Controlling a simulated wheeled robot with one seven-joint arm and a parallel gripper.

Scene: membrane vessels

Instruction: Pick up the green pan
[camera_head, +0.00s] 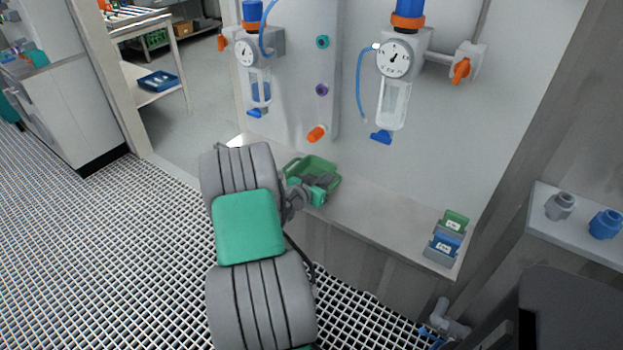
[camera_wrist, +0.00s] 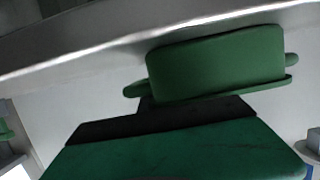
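The green pan (camera_head: 316,165) is a shallow tray with a raised rim and a handle at its left end. It rests on the grey ledge below the wall panel. My gripper (camera_head: 321,181), teal and dark grey, is at the pan's near right side and covers part of it. In the wrist view the green pan (camera_wrist: 215,62) fills the upper middle, its rim towards my gripper (camera_wrist: 195,104). The dark finger ends meet or overlap the rim there; I cannot tell whether they touch it. The gap between the fingers is hidden.
The ledge (camera_head: 375,222) is clear between the pan and small labelled green, blue and grey boxes (camera_head: 447,238) at its right end. Above hang two gauge units (camera_head: 394,75) (camera_head: 252,65) with blue hoses. An orange knob (camera_head: 316,133) protrudes just above the pan.

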